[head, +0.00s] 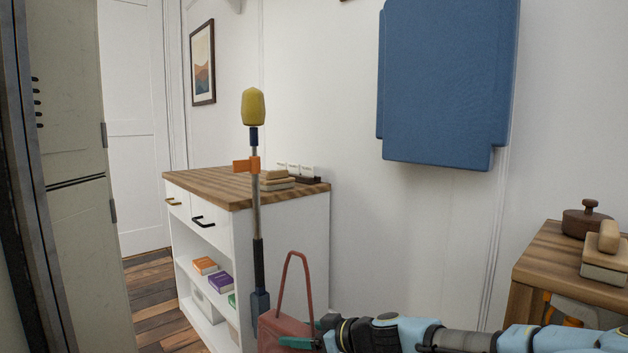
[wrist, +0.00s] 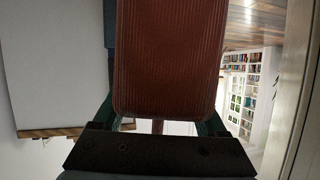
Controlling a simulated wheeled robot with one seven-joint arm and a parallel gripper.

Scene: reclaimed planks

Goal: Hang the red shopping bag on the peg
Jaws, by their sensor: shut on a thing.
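The red shopping bag (head: 283,334) is at the bottom of the head view, cut off by the frame edge, with its handle loop standing up above it. My gripper (head: 308,340) reaches in from the right and is shut on the bag's side. In the wrist view the ribbed red bag (wrist: 168,60) fills the space between the fingers (wrist: 160,122). A thin upright pole (head: 256,205) with a yellow tip stands just left of the handle in the picture.
A white cabinet (head: 290,240) with a wooden top stands behind the pole, with small items on it. A blue panel (head: 445,85) is on the wall. A wooden table (head: 540,262) with a lidded pot (head: 586,222) is at right. Floor shows at left.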

